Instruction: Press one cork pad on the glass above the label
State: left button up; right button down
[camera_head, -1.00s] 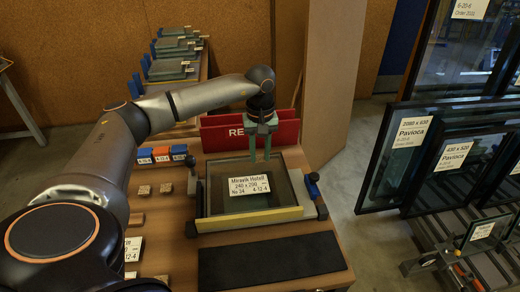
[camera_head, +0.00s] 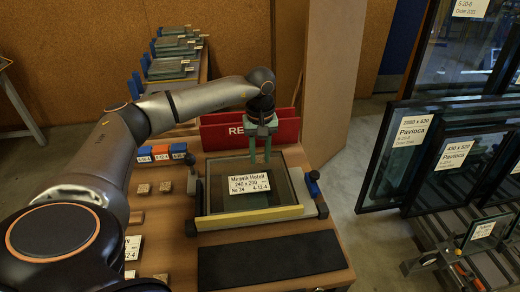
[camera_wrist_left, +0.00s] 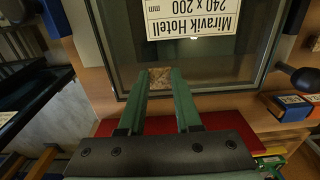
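The framed glass pane (camera_head: 220,185) lies in a jig on the bench. Its white label (camera_head: 249,184) reads Miravik Hotell 240 x 200 and shows upside down in the wrist view (camera_wrist_left: 190,18). My left gripper (camera_head: 260,159) points down at the far part of the glass, above the label. In the wrist view, a mottled brown cork pad (camera_wrist_left: 160,82) fills the gap between its fingertips, low at the glass; contact with the glass is unclear. Other cork pads (camera_head: 143,188) lie left of the jig. My right gripper is not in view.
A red bin (camera_head: 225,135) stands behind the jig, beside a wooden post (camera_head: 333,80). A dark mat (camera_head: 270,258) lies in front. Blue and orange boxes (camera_head: 161,152) sit at the left. Large framed panes (camera_head: 405,150) stand at the right.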

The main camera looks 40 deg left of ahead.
pick_arm(q)
jog(key=o, duration=0.5)
